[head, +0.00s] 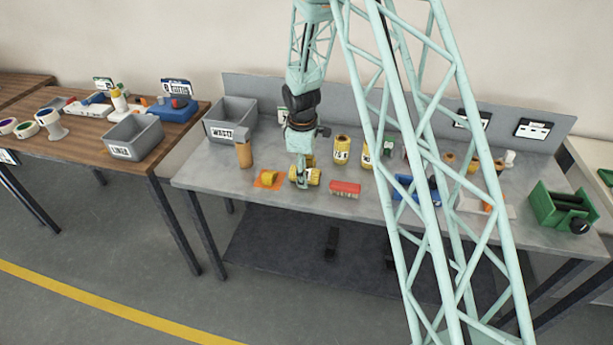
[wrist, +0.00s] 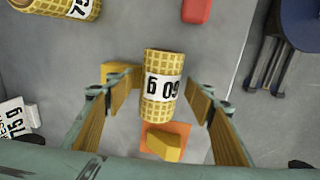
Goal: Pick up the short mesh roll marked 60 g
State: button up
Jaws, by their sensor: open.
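My gripper is open, with wood-coloured finger pads. In the head view the yellow roll (head: 313,176) is on the grey table under my gripper (head: 300,178), which partly hides it. I cannot tell how far the fingers reach down around the roll.
An orange pad (head: 261,182) with a yellow block is just left of the roll. A red block (head: 345,189) is to its right. Another yellow mesh roll (head: 341,149) stands behind. A grey waste bin (head: 231,117) is at the back left. My lattice arm hides part of the table.

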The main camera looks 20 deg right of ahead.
jog(key=shift+c, duration=0.2)
jog(key=c, duration=1)
jog(key=shift+r, duration=0.2)
jog(key=shift+c, duration=0.2)
jog(key=shift+r+p, duration=0.3)
jog(key=shift+r, duration=1.3)
jog(key=s+r, duration=0.1)
jog(key=s, duration=1.5)
jog(key=shift+r+b, duration=0.2)
jog(key=shift+b, duration=0.2)
